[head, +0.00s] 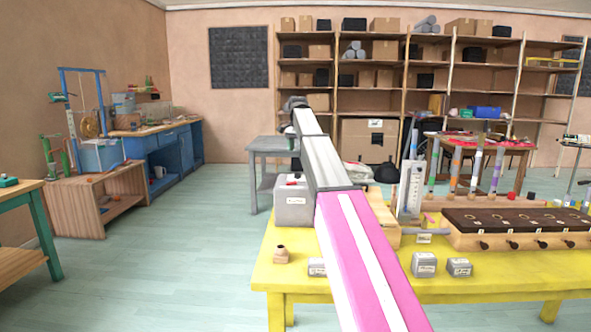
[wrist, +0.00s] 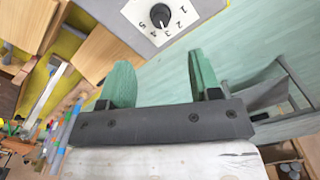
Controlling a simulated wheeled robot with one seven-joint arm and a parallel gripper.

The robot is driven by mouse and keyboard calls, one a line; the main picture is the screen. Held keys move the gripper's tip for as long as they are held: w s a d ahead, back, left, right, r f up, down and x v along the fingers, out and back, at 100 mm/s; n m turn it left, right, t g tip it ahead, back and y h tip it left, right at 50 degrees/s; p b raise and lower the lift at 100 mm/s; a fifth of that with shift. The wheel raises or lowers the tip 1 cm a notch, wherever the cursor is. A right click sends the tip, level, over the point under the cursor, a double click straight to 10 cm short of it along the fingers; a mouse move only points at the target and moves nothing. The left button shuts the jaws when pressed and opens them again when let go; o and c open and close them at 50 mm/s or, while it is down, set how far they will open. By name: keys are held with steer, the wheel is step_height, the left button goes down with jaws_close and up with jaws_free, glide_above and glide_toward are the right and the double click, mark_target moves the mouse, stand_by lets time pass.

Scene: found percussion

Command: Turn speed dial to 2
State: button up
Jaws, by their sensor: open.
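The plate lies on a grey box (wrist: 95,12). My gripper (wrist: 158,60) has two green fingers spread wide with nothing between them. The dial lies beyond the fingertips, apart from them, in line with the gap. In the head view a grey box (head: 293,207) with a red button stands on the yellow table behind my arm; its dial does not show.
The yellow table (head: 500,284) holds a wooden block with dark pegs (head: 520,240), small grey boxes (head: 424,264) and a small brown piece (head: 282,254). My pink and grey arm hides part of the table. Open floor (head: 180,250) lies to the left.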

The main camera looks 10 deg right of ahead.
mark_target(298, 175)
step_height(298, 175, down, 11)
steer(key=shift+r, duration=0.15)
stand_by(0.4)
steer(key=c, duration=0.9)
